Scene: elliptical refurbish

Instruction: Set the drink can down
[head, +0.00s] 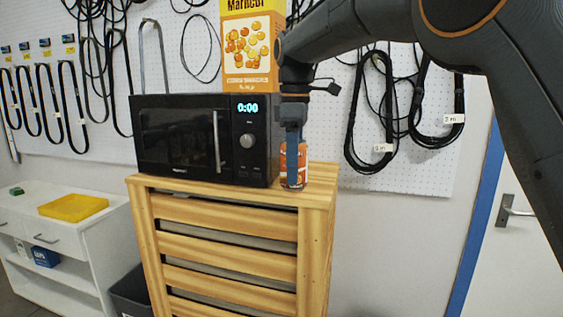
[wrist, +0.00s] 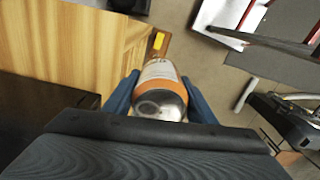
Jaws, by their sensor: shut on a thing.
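The drink can (head: 297,168) is orange with a pale band and a silver lid. It is upright at the right end of the wooden cabinet's top (head: 322,176), beside the microwave. In the wrist view the can (wrist: 161,88) sits between the two blue fingers of my gripper (wrist: 160,98), over or near the cabinet's edge. My gripper also shows in the head view (head: 293,150), pointing down and shut on the can. The can's base looks level with the cabinet top, but I cannot tell whether it touches.
A black microwave (head: 190,138) fills most of the cabinet top, with a yellow snack box (head: 250,45) on it. A white shelf unit (head: 95,240) with a yellow tray (head: 73,207) stands left. Cables hang on the pegboard (head: 190,60) behind.

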